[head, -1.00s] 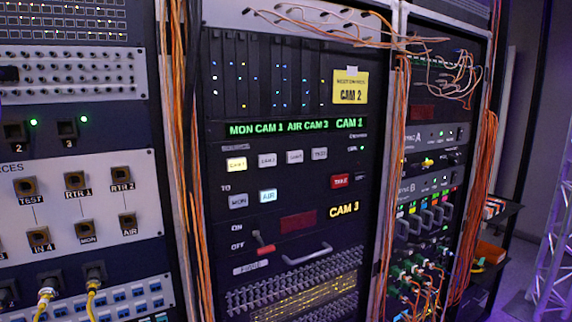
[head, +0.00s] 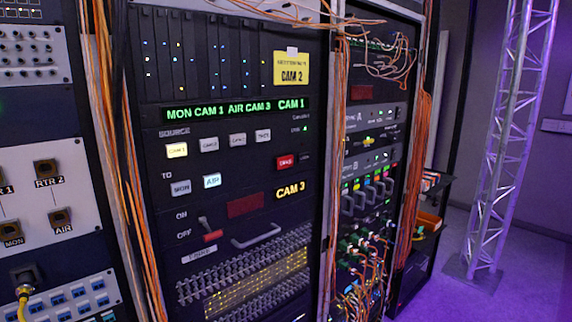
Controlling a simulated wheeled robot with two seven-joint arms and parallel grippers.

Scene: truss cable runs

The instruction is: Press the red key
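The red key (head: 285,161) is a small red button with white lettering on the black rack panel in the head view. It sits to the right of the row of source keys, below the green CAM 1 display. The source row has a lit yellowish key (head: 177,150) and several grey-white keys. Below it are a grey MON key (head: 180,188) and a lit pale blue AIR key (head: 212,181). A dark red blank patch (head: 246,204) and a red-tipped lever (head: 212,236) sit lower on the panel. Neither of my grippers is in view.
Orange cables (head: 128,190) hang along the rack's left post. More cables droop across the top and down the right rack. A metal truss (head: 505,140) stands at the right on open purple-lit floor (head: 500,290). A metal handle (head: 258,238) projects below the keys.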

